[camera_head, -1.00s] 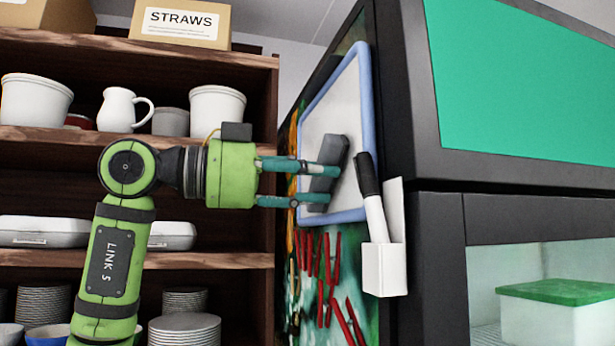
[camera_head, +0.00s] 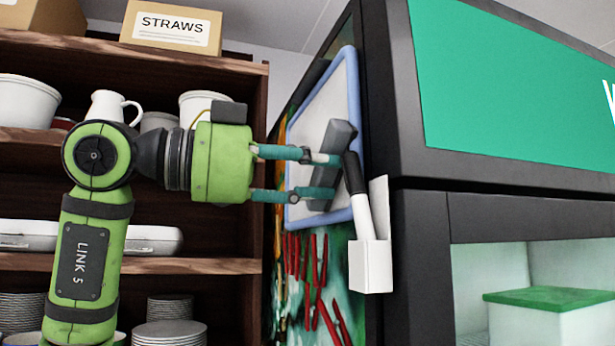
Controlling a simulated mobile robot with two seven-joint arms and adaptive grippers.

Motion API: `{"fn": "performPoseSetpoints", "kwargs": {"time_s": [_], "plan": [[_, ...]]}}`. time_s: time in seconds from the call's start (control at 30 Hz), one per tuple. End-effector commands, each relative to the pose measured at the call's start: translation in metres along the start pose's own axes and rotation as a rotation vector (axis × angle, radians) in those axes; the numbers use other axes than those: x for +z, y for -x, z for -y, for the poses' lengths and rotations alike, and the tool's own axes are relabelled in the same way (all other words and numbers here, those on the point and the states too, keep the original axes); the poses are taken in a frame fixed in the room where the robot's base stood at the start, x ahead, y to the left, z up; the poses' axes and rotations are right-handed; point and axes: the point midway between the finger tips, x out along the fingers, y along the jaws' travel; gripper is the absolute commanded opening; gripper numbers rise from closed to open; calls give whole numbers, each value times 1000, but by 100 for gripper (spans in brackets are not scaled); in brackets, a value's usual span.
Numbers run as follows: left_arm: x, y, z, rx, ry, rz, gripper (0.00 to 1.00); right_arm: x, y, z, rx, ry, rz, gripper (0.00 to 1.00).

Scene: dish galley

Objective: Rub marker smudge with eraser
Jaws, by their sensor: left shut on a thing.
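A small whiteboard (camera_head: 306,118) with a blue frame hangs on the side of the dark cabinet, seen at a steep angle. My left gripper (camera_head: 328,175) reaches in from the left and is shut on a dark grey eraser (camera_head: 338,140). The eraser is tilted and lies in front of the board's right half, close to its face; I cannot tell whether it touches. No marker smudge can be made out; the eraser and fingers cover part of the board. My right gripper is not in view.
A marker (camera_head: 360,205) with a black cap stands in a white holder (camera_head: 371,266), close to the eraser's right. Red slender items (camera_head: 318,270) show below the board. Shelves (camera_head: 190,265) with crockery stand behind my left arm.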

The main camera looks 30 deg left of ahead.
Motion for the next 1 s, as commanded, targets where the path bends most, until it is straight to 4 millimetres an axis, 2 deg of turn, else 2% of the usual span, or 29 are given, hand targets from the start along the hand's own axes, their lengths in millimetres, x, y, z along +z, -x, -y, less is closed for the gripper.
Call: {"fn": "performPoseSetpoints", "kwargs": {"time_s": [0.23,0.5,1.0], "plan": [[-12,-1,-10,1,-1,-1,10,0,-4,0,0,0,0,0],[-20,-4,-2,1,0,-1,10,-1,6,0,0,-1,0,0],[8,-5,20,1,2,0,10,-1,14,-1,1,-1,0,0]]}}
